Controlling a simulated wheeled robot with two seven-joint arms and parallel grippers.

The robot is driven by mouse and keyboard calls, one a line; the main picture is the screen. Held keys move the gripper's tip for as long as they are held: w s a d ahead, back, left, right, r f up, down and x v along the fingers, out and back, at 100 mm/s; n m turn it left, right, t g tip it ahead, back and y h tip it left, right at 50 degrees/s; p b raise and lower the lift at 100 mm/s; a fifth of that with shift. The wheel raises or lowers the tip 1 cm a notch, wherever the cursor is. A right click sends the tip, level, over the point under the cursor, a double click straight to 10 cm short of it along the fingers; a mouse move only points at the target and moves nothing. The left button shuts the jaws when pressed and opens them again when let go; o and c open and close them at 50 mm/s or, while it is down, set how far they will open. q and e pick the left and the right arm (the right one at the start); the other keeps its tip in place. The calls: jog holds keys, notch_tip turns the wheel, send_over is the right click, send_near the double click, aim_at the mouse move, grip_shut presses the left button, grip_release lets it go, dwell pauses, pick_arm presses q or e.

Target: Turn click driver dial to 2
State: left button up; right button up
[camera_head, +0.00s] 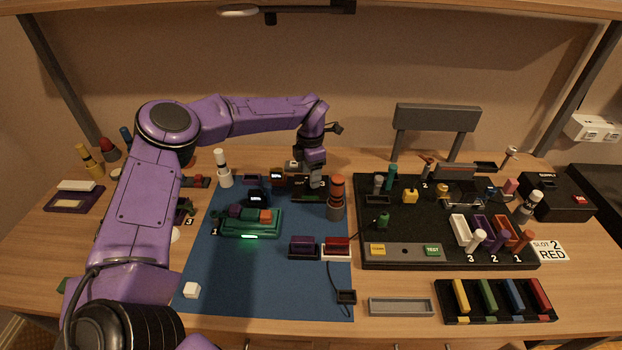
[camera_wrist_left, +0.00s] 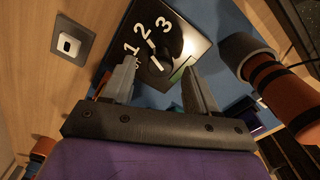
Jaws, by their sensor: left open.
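The click driver dial (camera_wrist_left: 157,62) is a dark knob on a black panel (camera_wrist_left: 190,30) marked 1, 2 and 3 in the left wrist view. A short white line on it slants up and left, roughly toward the 2; its exact setting is hard to tell. My left gripper (camera_wrist_left: 158,82) is open, with its two grey fingers on either side of the dial. Whether they touch it is unclear. In the head view my left gripper (camera_head: 313,183) points down over the dark panel at the back of the blue mat, hiding the dial. My right gripper is not in view.
An orange and black driver (camera_head: 336,197) stands close right of my left gripper; it also shows in the left wrist view (camera_wrist_left: 275,85). A green fixture (camera_head: 262,229) lies on the blue mat (camera_head: 225,280). A black board (camera_head: 400,220) with several tools fills the right.

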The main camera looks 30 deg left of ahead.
pick_arm(q)
notch_tip(320, 180, up, 8)
jog(key=b, duration=0.1)
jog(key=shift+r, duration=0.15)
jog(key=shift+w, duration=0.1)
